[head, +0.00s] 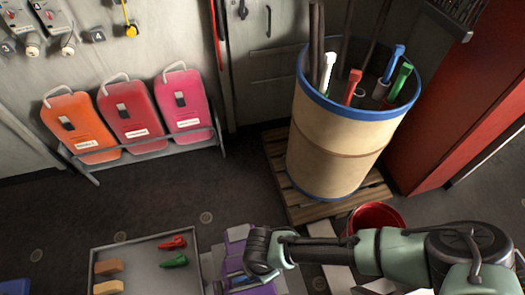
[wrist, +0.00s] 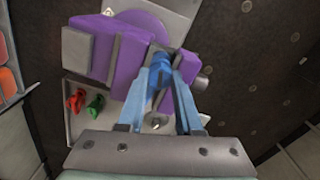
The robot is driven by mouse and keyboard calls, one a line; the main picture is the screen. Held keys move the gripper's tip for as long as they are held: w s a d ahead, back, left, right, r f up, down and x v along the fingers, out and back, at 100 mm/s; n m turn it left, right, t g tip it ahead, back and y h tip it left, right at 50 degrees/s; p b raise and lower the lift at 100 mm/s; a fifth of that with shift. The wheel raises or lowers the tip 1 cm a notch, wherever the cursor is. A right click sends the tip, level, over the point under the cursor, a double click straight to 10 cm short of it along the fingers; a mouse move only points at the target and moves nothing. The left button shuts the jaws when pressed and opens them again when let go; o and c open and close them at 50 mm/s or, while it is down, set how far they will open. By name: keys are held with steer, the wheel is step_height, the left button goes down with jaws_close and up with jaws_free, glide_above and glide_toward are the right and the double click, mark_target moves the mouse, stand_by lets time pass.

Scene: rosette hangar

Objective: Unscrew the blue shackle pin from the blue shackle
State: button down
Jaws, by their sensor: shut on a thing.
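A purple vise (wrist: 115,55) fills the upper middle of the wrist view, with grey jaw plates. It shows in the head view (head: 236,238) at the bottom centre, partly covered by my arm. In the wrist view my gripper (wrist: 166,76) reaches up to the vise with its light blue fingers close together at the tips. They are shut on a small darker blue part, which looks like the blue shackle pin (wrist: 159,66), beside the purple jaw. The blue shackle's body cannot be told apart behind the fingers and vise. In the head view the fingertips are too small to read.
A drum (head: 335,145) of long-handled tools stands on a pallet behind. A red bucket (head: 375,216) sits near my arm.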

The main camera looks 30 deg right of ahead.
steer(key=shift+n, duration=1.2)
steer(key=n, duration=0.4)
steer(key=shift+b, duration=0.3)
steer(key=n, duration=0.5)
steer(key=shift+r+n, duration=0.1)
steer(key=shift+n, duration=0.3)
steer(key=shift+n, duration=0.4)
steer(key=n+b, duration=0.2)
steer(key=n, duration=0.3)
steer(key=shift+n, duration=0.4)
steer(key=n, duration=0.3)
